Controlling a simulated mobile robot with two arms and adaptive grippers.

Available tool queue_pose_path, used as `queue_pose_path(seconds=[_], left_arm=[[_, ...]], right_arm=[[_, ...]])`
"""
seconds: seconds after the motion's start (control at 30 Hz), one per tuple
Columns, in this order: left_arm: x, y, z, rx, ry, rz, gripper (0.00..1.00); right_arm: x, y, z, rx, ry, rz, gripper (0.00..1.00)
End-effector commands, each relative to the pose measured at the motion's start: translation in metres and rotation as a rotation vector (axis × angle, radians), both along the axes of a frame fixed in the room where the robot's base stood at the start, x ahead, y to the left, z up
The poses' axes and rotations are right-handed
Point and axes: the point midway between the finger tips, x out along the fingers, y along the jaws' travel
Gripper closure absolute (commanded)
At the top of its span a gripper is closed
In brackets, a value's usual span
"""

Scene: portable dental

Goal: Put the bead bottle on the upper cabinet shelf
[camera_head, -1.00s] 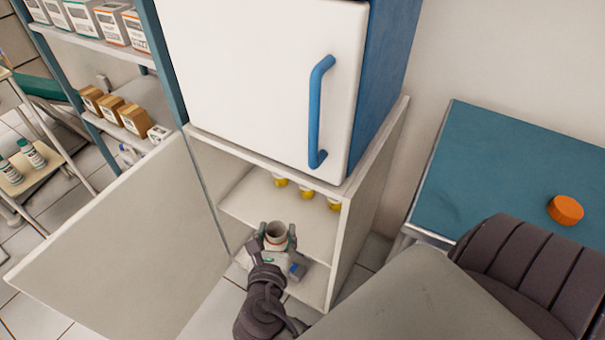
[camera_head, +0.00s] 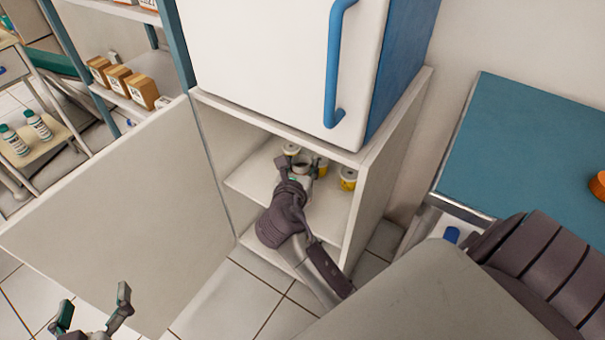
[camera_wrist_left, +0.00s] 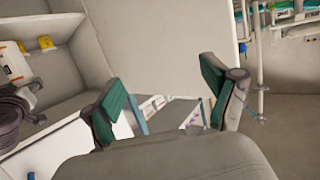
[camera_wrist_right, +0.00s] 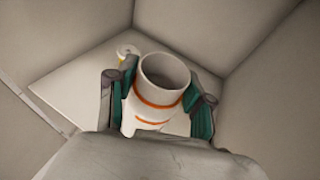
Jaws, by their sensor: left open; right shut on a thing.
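The bead bottle (camera_wrist_right: 158,105) is white with orange bands and an open top. My right gripper (camera_wrist_right: 160,103) is shut around its sides, inside the open cabinet. In the head view the bottle (camera_head: 304,163) and right gripper (camera_head: 298,172) are over the upper cabinet shelf (camera_head: 262,173), in front of the yellow containers. The bottle looks upright or slightly tilted; I cannot tell whether its base touches the shelf. My left gripper (camera_head: 94,306) is open and empty at the lower left, outside the cabinet door.
Yellow containers (camera_head: 347,178) stand on the same shelf, close to the bottle. The open cabinet door (camera_head: 120,210) spreads left. A white and blue unit (camera_head: 270,60) sits on top. A teal table (camera_head: 530,150) with an orange lid (camera_head: 598,185) is at right.

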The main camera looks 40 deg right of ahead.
Motion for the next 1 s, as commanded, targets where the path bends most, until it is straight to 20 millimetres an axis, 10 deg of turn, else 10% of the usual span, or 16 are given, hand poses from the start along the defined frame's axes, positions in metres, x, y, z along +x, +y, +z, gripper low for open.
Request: queue_pose_path(seconds=[0.7,1.0], left_arm=[[0.002,-0.017,0.106,-0.164,-0.630,-0.039,0.14],[-0.004,-0.017,0.120,-0.184,-0.703,-0.043,0.14]], right_arm=[[0.014,-0.014,-0.033,0.000,0.000,0.001,1.00],[0.014,-0.014,-0.035,0.000,-0.001,0.001,1.00]])
